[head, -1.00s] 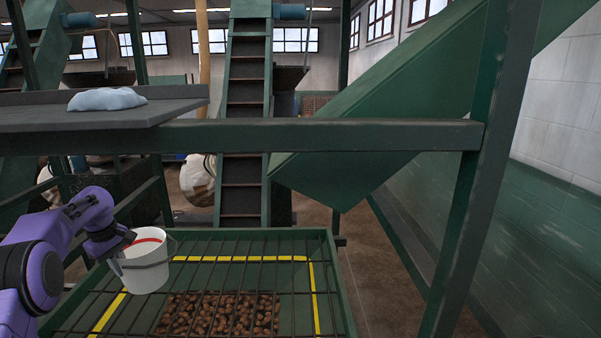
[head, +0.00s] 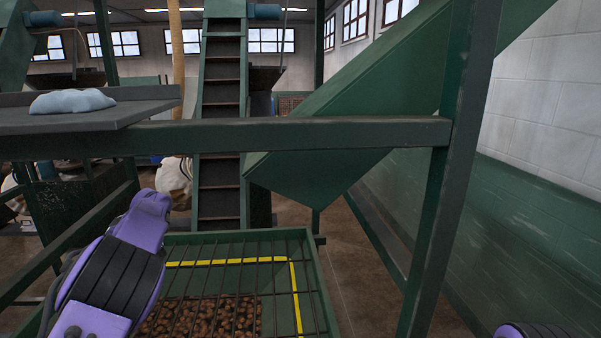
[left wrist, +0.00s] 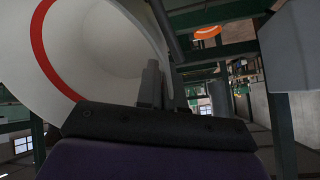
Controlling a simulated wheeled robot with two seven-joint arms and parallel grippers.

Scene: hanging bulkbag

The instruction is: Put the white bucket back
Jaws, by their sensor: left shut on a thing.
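The white bucket (left wrist: 95,45) fills the upper left of the left wrist view, its pale curved wall crossed by a red band. My left gripper (left wrist: 151,85) is shut on it; the exact contact is partly hidden. In the head view my left arm comes up at the lower left, and neither its gripper nor the bucket can be seen there. Only a small purple piece of my right arm shows at the lower right corner of the head view; its gripper is out of view.
A green-framed bin (head: 318,290) with bars, a yellow line and brown lumps (head: 205,316) lies in front. A dark shelf (head: 60,119) holds a pale blue cloth-like thing (head: 72,101). A green beam (head: 290,133) and post (head: 445,200) stand close. An orange ring-like thing (left wrist: 207,32) shows behind.

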